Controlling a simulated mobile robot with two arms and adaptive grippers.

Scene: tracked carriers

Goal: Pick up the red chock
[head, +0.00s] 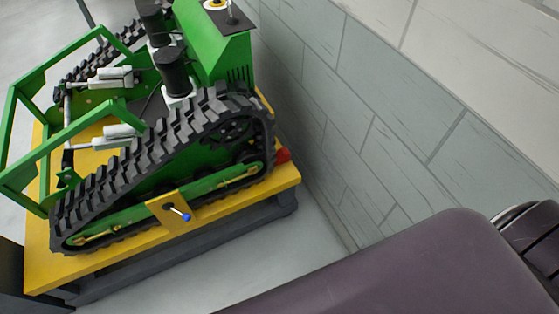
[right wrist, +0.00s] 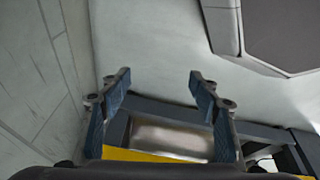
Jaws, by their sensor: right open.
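The red chock (head: 282,156) shows in the head view as a small red piece at the right end of the yellow platform (head: 235,200), right behind the carrier's black track. The track hides part of it. The green tracked carrier (head: 160,150) stands on the platform. In the right wrist view my right gripper (right wrist: 160,88) is open and empty, with its two blue-padded fingers apart. A yellow strip (right wrist: 150,155) and dark frame bars show beyond and between the fingers. The chock is not visible in the right wrist view. My left gripper is in neither view.
A grey block wall (head: 400,130) runs close along the right side of the platform. Grey floor (head: 300,245) is open between platform and wall. A blue-tipped lever (head: 182,214) sticks out from the platform's yellow bracket. My own arm covers the lower right of the head view.

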